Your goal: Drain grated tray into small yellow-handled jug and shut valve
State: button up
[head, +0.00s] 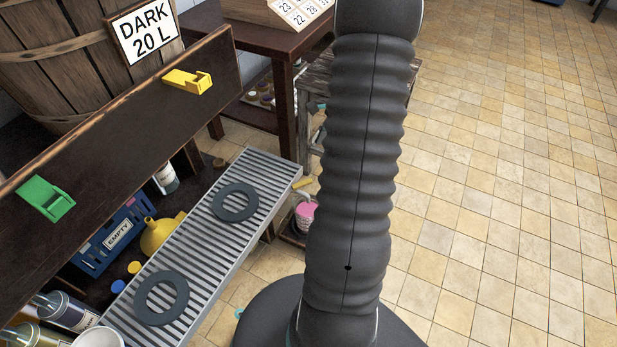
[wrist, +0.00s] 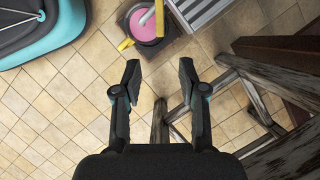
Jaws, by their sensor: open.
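The grated tray (head: 207,262) is a long grey slatted drip tray in the head view, with two dark rings lying on it. Its corner shows at the top of the wrist view (wrist: 203,12). A small vessel with pink inside (head: 305,214) stands low by the tray's far end; it looks like the jug. In the wrist view the pink (wrist: 143,24) sits over a dark square base, with a yellow handle-like part (wrist: 126,44) beside it. My gripper (wrist: 159,72) is open and empty, below the jug in the picture. I cannot make out the valve's position.
A dark shelf (head: 120,115) with green and yellow clips runs along the left. A blue crate (head: 112,238) and a yellow funnel (head: 160,233) stand below it. A weathered wooden stand (wrist: 262,78) is close on the right in the wrist view. Tiled floor at right is clear.

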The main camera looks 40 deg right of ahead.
aim_at(307, 181)
jog(key=b+x, duration=0.2)
jog(key=x, duration=1.1)
jog(key=shift+f, duration=0.4)
grip_shut()
